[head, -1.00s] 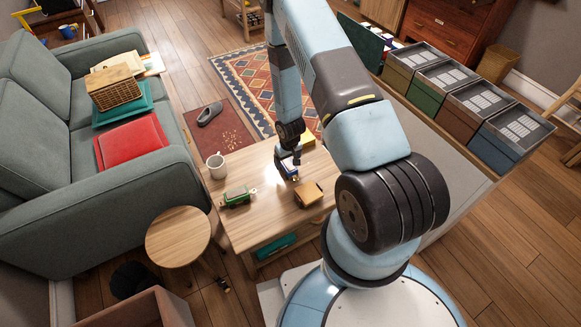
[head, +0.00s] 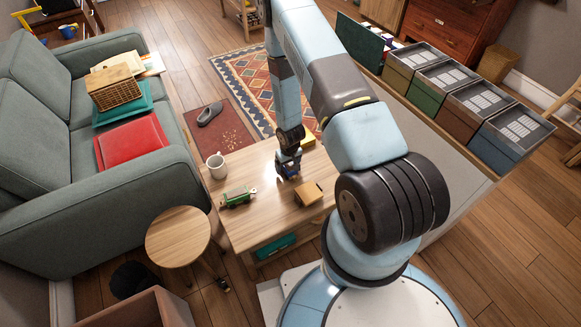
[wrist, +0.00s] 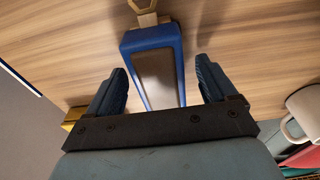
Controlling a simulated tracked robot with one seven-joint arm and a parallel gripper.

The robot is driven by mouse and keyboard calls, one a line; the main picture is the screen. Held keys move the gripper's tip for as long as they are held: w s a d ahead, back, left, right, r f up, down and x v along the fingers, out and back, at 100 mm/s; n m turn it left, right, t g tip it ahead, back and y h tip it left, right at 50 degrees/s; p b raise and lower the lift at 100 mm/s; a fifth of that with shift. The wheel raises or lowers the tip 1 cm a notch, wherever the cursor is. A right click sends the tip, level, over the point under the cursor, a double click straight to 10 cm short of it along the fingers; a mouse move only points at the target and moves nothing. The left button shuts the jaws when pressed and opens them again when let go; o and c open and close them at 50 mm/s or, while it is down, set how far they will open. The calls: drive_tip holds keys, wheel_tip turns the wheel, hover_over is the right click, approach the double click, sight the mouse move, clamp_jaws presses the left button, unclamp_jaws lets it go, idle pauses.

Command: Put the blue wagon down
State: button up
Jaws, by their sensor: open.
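The blue wagon (wrist: 152,42) lies on the wooden table between my gripper's spread fingers in the wrist view. It has a blue rim and a brown inside, and its near end is hidden by my gripper's dark crossbar. My gripper (wrist: 160,88) is open, with a gap between each finger and the wagon's sides. In the head view my gripper (head: 288,170) is low over the table (head: 245,190), and it hides most of the wagon there.
A green wagon (head: 238,197) and a white mug (head: 216,166) stand on the table to the left. A tan wooden piece (head: 308,193) lies close to the right of my gripper. A yellow piece (head: 308,139) is behind it. Bare tabletop lies in front.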

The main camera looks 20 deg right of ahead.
drive_tip(key=shift+f, duration=0.1)
drive_tip(key=shift+c, duration=0.3)
drive_tip(key=c, duration=1.2)
